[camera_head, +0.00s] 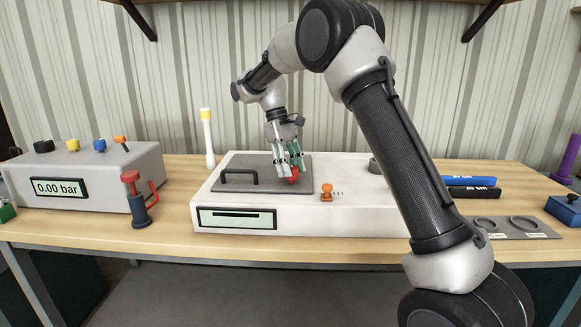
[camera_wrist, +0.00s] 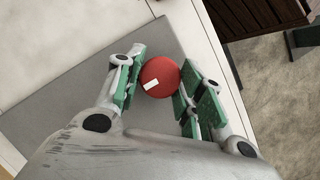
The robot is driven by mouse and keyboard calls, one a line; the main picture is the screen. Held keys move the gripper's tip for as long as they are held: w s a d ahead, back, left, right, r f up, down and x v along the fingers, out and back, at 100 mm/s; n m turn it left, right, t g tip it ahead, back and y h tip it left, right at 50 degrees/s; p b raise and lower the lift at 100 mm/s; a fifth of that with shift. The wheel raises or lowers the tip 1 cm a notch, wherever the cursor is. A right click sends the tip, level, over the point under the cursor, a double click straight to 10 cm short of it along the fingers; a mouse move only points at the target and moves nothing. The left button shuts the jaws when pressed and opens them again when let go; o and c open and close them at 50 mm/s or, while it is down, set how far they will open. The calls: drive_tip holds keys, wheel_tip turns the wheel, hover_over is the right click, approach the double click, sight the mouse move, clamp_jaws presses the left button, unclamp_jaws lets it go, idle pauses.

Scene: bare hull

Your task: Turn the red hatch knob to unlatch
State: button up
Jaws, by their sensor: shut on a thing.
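The red hatch knob (camera_head: 292,176) sits on the right part of the grey hatch plate (camera_head: 262,184), which lies on top of the white box (camera_head: 330,215). My gripper (camera_head: 289,168) points down at the plate with its fingers around the knob. In the wrist view the round red knob (camera_wrist: 160,76), with a white mark low on its face, sits between the green pads of my gripper (camera_wrist: 158,86). The jaws are shut on it. Part of the knob is hidden by the fingers in the head view.
A black handle (camera_head: 239,174) stands on the plate's left. An orange knob (camera_head: 326,191) is right of the plate. A grey unit (camera_head: 85,175) reading 0.00 bar and a dark pump-like tool (camera_head: 138,205) stand left. Blue and black cylinders (camera_head: 468,181) lie right.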

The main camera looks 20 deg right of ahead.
idle(0.4)
drive_tip(key=o, duration=1)
drive_tip(key=shift+r, duration=0.1)
drive_tip(key=v, duration=1.2)
